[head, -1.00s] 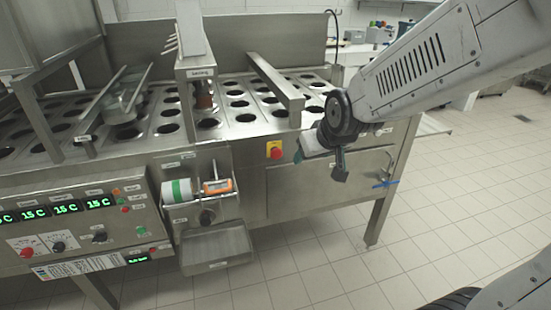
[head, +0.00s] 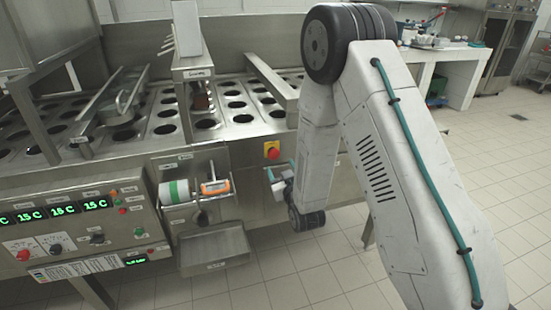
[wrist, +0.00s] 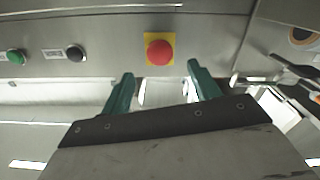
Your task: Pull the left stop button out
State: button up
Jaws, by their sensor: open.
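A red mushroom stop button (head: 272,153) on a yellow plate sits on the machine's front, to the right of the orange timer. In the wrist view the red button (wrist: 159,52) is ahead of my gripper, roughly centred between its fingertips. My gripper (wrist: 160,72) is open, with its two green fingers spread and nothing between them. In the head view my gripper (head: 280,171) is just below the button, partly hidden by my arm. The fingers look apart from the button; the exact gap is hard to tell.
A holder with a green-striped roll (head: 175,191) and an orange timer (head: 215,187) is left of the button. A control panel (head: 85,225) with green displays is further left. The wrist view shows a green button (wrist: 15,57) and a black one (wrist: 75,54). Floor in front is open.

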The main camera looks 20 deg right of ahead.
aim_at(274, 156)
jog(key=w, duration=0.7)
jog(key=shift+w, duration=0.1)
grip_shut()
jog(key=shift+s, duration=0.6)
grip_release()
jog(key=s, duration=0.8)
jog(key=shift+w, duration=0.1)
